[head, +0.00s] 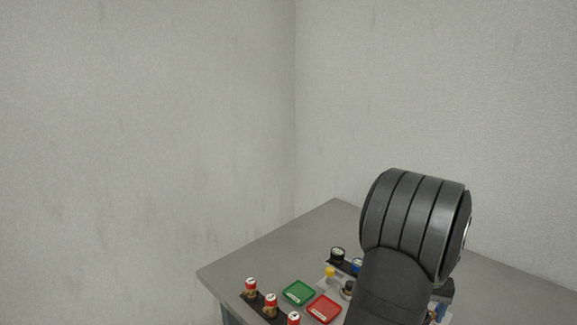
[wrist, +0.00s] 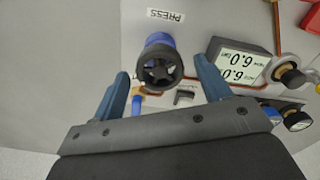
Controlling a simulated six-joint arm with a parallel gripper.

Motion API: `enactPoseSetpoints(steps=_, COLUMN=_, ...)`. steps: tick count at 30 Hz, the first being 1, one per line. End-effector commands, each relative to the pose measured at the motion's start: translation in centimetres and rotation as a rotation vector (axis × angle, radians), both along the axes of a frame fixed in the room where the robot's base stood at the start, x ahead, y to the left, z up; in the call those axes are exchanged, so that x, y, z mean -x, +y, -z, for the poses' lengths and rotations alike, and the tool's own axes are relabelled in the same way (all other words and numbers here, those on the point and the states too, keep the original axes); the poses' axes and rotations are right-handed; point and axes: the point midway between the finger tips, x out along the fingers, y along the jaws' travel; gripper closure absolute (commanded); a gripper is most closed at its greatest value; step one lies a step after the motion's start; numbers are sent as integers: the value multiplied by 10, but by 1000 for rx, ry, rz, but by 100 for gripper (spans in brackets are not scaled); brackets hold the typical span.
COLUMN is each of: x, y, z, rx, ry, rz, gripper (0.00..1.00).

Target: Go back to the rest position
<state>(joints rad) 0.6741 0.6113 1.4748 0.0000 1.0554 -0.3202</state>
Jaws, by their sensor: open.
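In the wrist view my gripper (wrist: 160,67) is open, with its two blue fingers spread apart. A black handwheel with a blue body (wrist: 160,62) shows in the gap between the fingertips. I cannot tell how far it is from them, and nothing is gripped. In the head view my dark arm covers the right part of the table, and my gripper is hidden there.
A display box (wrist: 238,62) with two upside-down readings and a PRESS label (wrist: 166,15) are near the handwheel. On the grey table (head: 240,262) are a green tray (head: 298,293), a red tray (head: 324,308) and red-and-white cans (head: 251,287). The table's far left is clear.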

Motion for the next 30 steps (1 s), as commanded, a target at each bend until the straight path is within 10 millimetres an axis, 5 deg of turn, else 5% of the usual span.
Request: enactPoseSetpoints(steps=30, x=0, y=0, z=0, rx=0, ry=0, rz=-715, gripper=30)
